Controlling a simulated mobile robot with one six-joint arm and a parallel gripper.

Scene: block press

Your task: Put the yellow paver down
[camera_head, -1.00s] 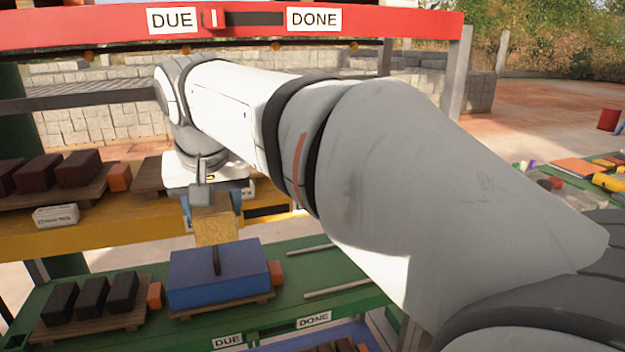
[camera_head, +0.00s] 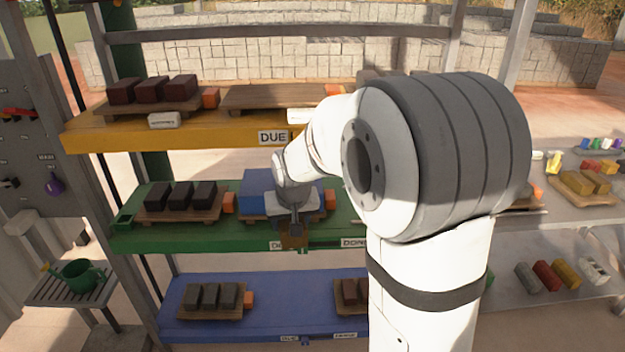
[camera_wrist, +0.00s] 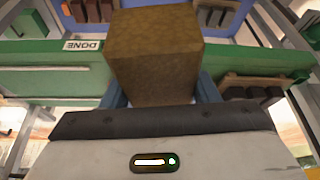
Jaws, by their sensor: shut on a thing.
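My gripper (camera_head: 295,225) is shut on the yellow paver (camera_head: 293,239), which looks brownish in shade. In the head view the paver hangs below the gripper, in front of the green shelf's edge, partly covering a DUE label. In the wrist view the paver (camera_wrist: 155,52) fills the top middle, between the blue fingers (camera_wrist: 207,90). Its underside and what lies directly below it are hidden.
A blue box (camera_head: 257,190) sits behind the gripper on the green shelf (camera_head: 150,238), beside a pallet of dark pavers (camera_head: 182,196). The yellow shelf (camera_head: 190,132) is above, the blue shelf (camera_head: 200,330) below. A pallet with yellow pavers (camera_head: 578,183) lies at right.

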